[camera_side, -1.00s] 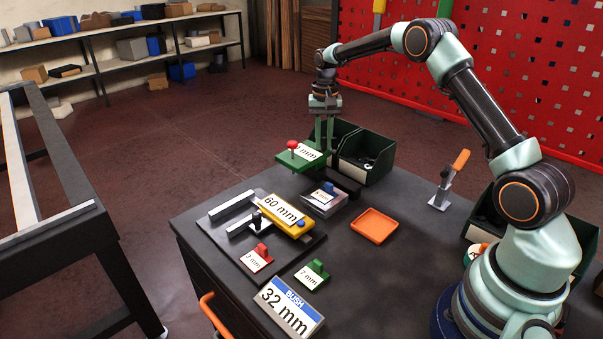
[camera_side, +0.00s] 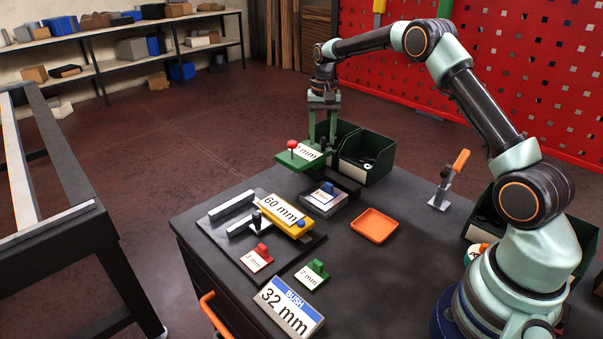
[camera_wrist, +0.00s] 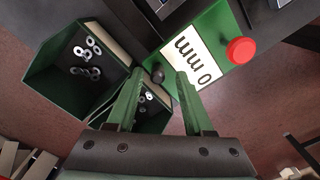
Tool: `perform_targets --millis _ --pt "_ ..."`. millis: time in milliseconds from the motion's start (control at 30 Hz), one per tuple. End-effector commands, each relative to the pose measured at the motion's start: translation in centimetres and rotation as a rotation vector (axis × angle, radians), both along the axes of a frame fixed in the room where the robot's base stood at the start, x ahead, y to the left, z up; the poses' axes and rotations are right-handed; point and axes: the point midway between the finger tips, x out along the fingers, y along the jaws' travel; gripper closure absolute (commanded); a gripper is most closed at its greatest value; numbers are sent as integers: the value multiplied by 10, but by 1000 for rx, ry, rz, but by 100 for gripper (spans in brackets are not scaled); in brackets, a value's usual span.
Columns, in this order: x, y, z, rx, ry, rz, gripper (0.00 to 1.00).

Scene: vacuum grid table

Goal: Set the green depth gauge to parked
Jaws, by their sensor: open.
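The green depth gauge (camera_side: 292,162) is a green plate with a white "mm" label, standing at the back edge of the table. It has a red knob (camera_side: 292,145) at its left end and a small dark knob (camera_side: 323,144) near its right end. In the wrist view the green plate (camera_wrist: 222,22) shows the red knob (camera_wrist: 240,50) and the dark knob (camera_wrist: 157,75). My gripper (camera_side: 322,147) is open at the right end of the gauge. In the wrist view its fingertips (camera_wrist: 158,76) are apart, on either side of the dark knob.
Dark green bins (camera_side: 378,150) stand close behind and right of my gripper; one holds metal rings (camera_wrist: 88,50). A yellow 60 mm gauge (camera_side: 270,203), a grey block (camera_side: 323,200), an orange tray (camera_side: 374,225) and a "BUSH 32 mm" sign (camera_side: 289,307) are nearer. An orange-handled clamp (camera_side: 455,170) stands right.

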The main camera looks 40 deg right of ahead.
Motion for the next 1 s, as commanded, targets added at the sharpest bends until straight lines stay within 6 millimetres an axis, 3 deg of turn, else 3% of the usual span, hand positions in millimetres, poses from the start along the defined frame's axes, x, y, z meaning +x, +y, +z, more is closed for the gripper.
perform_targets --millis 300,500,700,1000 --pt "1 0 65 -2 -6 0 48" --pt "1 0 96 -2 -6 0 48" --pt "1 0 109 -1 -4 1 48" --pt "0 0 110 -1 -4 1 48"
